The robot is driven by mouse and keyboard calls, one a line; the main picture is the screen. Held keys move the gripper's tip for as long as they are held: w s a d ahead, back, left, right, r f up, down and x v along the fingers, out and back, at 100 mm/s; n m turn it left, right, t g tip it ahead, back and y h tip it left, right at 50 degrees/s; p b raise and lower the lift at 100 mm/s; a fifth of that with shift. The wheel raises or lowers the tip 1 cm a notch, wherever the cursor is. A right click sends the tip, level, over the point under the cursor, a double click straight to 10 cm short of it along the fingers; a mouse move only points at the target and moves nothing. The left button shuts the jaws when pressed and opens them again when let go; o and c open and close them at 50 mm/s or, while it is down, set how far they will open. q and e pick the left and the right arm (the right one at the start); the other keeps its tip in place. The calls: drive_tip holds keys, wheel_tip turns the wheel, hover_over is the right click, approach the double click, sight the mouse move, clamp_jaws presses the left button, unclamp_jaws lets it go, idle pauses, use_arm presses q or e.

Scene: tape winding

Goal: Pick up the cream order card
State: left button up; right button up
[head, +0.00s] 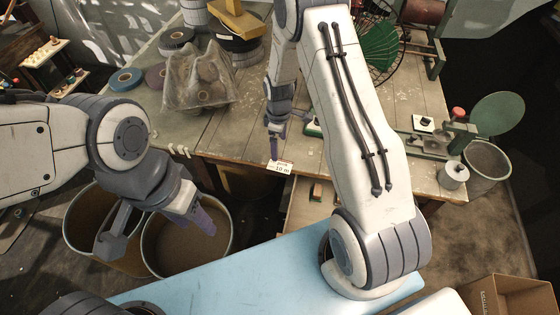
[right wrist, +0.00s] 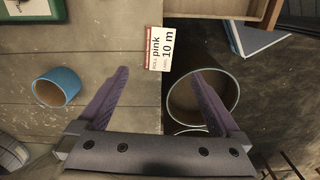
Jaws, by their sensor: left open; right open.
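The cream order card (head: 280,167) lies at the front edge of the wooden workbench, partly past the edge. In the right wrist view the card (right wrist: 159,48) has a red strip and reads "pink 10 m". My right gripper (head: 275,143) is over the bench edge by the card. In its wrist view the open, empty fingers (right wrist: 160,73) spread to either side, with the card just beyond the tips and between their lines. My left gripper (head: 155,232) is open and empty over the bins at the left, away from the card.
Round bins (head: 230,250) stand below the front edge. A light-blue surface (head: 270,270) is nearest me. A cardboard box (head: 510,295) is at lower right.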

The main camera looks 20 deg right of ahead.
hover_over(280, 165)
drive_tip(key=f, duration=0.2)
drive_tip(key=f+p, duration=0.1)
drive_tip(key=f, duration=0.1)
drive_tip(key=shift+s+a+f, duration=0.1)
drive_tip(key=shift+a+f, duration=0.1)
drive_tip(key=shift+f+p, duration=0.4)
drive_tip(key=shift+f, duration=0.15)
drive_tip(key=f+p, duration=0.1)
drive_tip(key=f, duration=0.2)
drive_tip(key=shift+d+f, duration=0.15)
drive_tip(key=shift+d, duration=0.05)
drive_tip(key=shift+f, duration=0.5)
drive_tip(key=c, duration=1.3)
drive_tip(key=shift+r, duration=0.1)
drive_tip(key=shift+c, duration=0.2)
